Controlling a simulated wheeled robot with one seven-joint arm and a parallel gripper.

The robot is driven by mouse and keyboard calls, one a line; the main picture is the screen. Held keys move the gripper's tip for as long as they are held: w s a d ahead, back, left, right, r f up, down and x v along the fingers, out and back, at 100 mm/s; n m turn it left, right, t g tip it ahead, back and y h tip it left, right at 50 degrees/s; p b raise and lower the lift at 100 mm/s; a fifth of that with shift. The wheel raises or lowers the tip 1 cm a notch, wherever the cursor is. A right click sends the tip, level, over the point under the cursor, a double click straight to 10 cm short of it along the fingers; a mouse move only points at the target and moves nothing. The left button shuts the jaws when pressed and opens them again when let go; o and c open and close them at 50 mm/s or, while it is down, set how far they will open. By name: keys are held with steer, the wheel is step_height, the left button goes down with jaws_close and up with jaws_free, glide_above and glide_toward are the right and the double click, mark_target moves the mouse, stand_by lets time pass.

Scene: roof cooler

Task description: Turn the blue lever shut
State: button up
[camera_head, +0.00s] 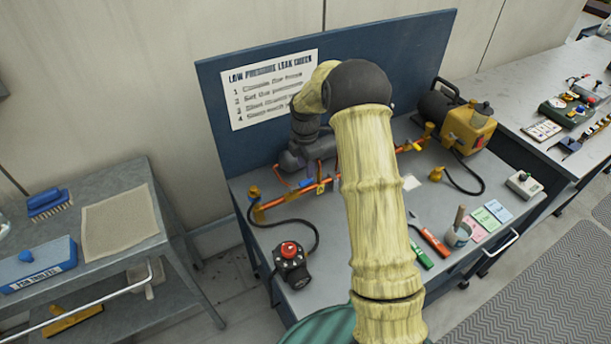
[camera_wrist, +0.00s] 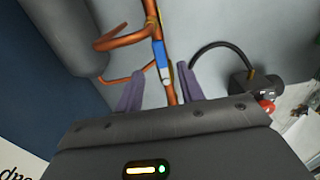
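The blue lever (camera_wrist: 160,54) lies along a copper pipe (camera_wrist: 171,93) in the wrist view, with a pale tip at its near end. My gripper (camera_wrist: 161,70) is open, with one dark finger on each side of the pipe and the lever's near end. I cannot tell if either finger touches the lever. In the head view a small blue part, apparently this lever (camera_head: 306,183), shows just below my wrist, on the orange pipe run. My fingertips are not clear there.
A grey cylinder (camera_wrist: 70,35) and a curved copper pipe stand close left of my fingers. A black hose (camera_wrist: 222,46) arches to the right. A black box with a red knob (camera_head: 290,262) sits at the bench's front left. A blue backboard (camera_head: 225,110) rises behind.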

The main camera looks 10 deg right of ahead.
mark_target(306, 181)
step_height(306, 181, down, 6)
steer(key=shift+r+p, duration=0.25)
steer(key=shift+p, duration=0.05)
jaws_close()
